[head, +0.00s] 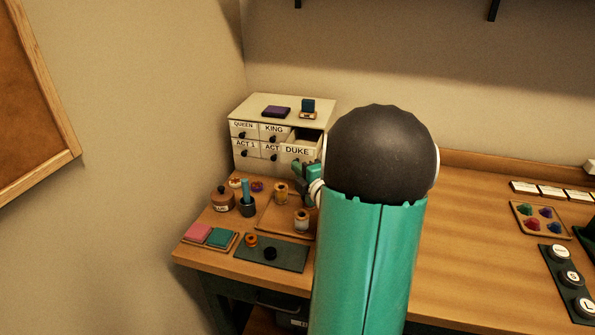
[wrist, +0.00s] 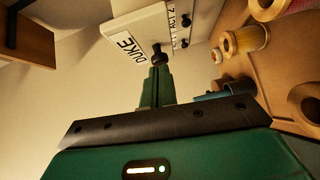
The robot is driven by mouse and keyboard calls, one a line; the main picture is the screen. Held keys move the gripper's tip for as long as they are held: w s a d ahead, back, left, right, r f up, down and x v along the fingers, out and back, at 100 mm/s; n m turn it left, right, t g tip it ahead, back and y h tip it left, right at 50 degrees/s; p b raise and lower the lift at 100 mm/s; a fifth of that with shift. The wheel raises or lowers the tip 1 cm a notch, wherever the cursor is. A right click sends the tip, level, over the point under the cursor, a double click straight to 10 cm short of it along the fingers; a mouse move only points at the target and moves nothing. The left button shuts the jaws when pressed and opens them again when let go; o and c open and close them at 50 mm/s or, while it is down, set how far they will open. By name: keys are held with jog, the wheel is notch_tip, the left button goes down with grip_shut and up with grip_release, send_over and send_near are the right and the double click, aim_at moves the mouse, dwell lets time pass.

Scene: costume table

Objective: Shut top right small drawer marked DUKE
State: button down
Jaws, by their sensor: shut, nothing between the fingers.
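The small drawer marked DUKE (head: 297,151) is at the top right of a cream cabinet (head: 318,104) and stands pulled out, its inside showing behind the front. In the wrist view the DUKE front (wrist: 122,38) is turned sideways, with a dark round knob (wrist: 158,52). My gripper (head: 300,170) is just in front of and below the DUKE front in the head view. In the wrist view my gripper (wrist: 158,70) is shut and empty, its tips lined up with the knob. I cannot tell whether they touch it. My arm hides the cabinet's lower right part.
Drawers marked QUEEN (head: 243,127), KING (head: 273,131) and ACT 1 (head: 245,148) look shut. A purple item (head: 276,112) and a small stand (head: 308,110) lie on top. Spools, a brown pot (head: 223,200) and a green mat (head: 272,254) crowd the table in front.

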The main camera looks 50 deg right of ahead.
send_near(305, 142)
jog(key=w+a, duration=0.1)
jog(key=w+a+r, duration=0.1)
jog(key=w, duration=0.1)
jog(key=shift+w+a+r, duration=0.1)
jog(key=shift+w+r, duration=0.1)
jog(key=shift+w, duration=0.1)
jog(key=shift+r, duration=0.25)
jog(key=shift+w+d, duration=0.1)
jog(key=shift+d, duration=0.2)
jog(key=shift+a, duration=0.1)
